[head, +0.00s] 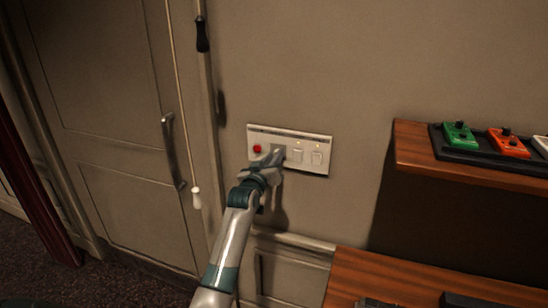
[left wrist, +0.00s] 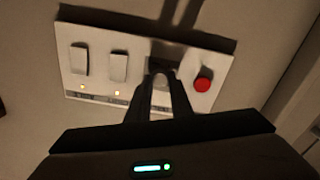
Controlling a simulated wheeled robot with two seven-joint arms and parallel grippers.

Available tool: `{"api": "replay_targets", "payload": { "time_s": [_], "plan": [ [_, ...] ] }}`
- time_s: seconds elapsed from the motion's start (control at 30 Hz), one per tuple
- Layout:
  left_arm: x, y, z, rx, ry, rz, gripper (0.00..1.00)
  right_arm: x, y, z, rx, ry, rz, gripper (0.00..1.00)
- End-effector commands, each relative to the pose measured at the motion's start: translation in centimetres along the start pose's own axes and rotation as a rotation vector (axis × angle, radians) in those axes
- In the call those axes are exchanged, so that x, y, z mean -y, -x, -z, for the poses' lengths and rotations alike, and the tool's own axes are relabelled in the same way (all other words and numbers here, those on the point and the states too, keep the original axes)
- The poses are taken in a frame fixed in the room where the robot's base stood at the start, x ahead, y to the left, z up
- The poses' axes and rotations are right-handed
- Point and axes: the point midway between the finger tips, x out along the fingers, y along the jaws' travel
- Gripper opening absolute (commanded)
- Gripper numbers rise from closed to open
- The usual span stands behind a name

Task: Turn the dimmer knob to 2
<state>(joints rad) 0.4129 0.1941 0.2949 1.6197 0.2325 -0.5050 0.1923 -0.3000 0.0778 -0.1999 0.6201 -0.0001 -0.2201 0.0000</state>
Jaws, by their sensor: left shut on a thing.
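A pale switch panel (head: 322,142) is fixed to the wall, with a red button (head: 257,149) at its left end and two white rocker switches (head: 307,156) on its right. My left gripper (head: 275,155) reaches the panel between the button and the switches. In the left wrist view, where the panel appears turned over, the fingers are shut on a round grey dimmer knob (left wrist: 160,80) next to the red button (left wrist: 202,85). The fingers hide part of the knob, and its setting cannot be read. My right gripper is not in view.
A panelled door with a metal handle (head: 174,151) and a hanging pull cord (head: 196,197) is to the left. A wooden shelf (head: 415,161) with green and orange pedals juts out on the right. A wooden desk (head: 350,284) is below it.

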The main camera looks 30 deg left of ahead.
Motion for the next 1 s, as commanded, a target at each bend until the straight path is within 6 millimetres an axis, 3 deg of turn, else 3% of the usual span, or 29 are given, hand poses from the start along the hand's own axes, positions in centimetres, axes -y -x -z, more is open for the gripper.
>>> {"api": "replay_targets", "payload": {
  "time_s": [0.37,0.4,0.47,1.0],
  "plan": [
    [0.06,0.03,-0.31,0.005,0.007,0.001,0.0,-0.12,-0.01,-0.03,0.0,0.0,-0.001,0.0],
    [0.06,0.03,-0.32,0.005,0.006,0.001,0.24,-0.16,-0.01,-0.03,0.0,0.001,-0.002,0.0],
    [0.05,0.03,-0.31,0.005,0.006,0.001,0.38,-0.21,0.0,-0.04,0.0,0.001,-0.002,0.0],
    [0.07,0.79,-0.23,0.001,0.005,0.0,0.38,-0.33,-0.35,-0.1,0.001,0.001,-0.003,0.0]
  ]
}}
